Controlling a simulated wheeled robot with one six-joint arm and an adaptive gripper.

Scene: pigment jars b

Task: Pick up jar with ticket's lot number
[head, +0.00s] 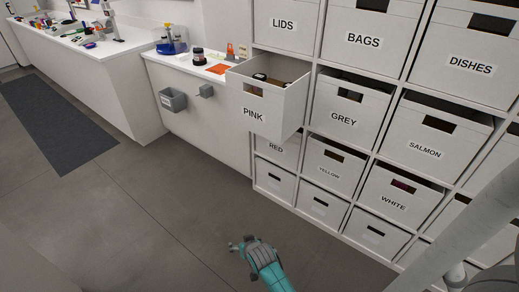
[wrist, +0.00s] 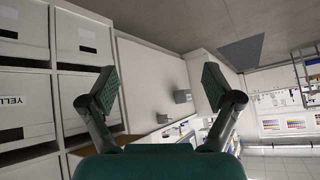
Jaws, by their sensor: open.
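The drawer labelled PINK (head: 252,115) is pulled out from the shelf unit in the head view. Dark-topped items, perhaps jars, show partly inside it (head: 262,78); most of its inside is hidden by its walls. A dark jar-like container (head: 197,57) stands on the counter beside an orange sheet (head: 217,69). I cannot tell which item is the ticket, and no lot number is readable. My gripper (head: 240,247) is open and empty over the floor, in front of and below the drawers. In the wrist view its two fingers (wrist: 160,87) are spread with nothing between them.
Other labelled bins, such as GREY (head: 343,117), YELLOW (head: 330,168) and WHITE (head: 394,204), fill the shelf. The PINK drawer juts out over the floor. Grey holders (head: 173,100) hang on the counter front. The floor (head: 150,215) is clear left of my gripper.

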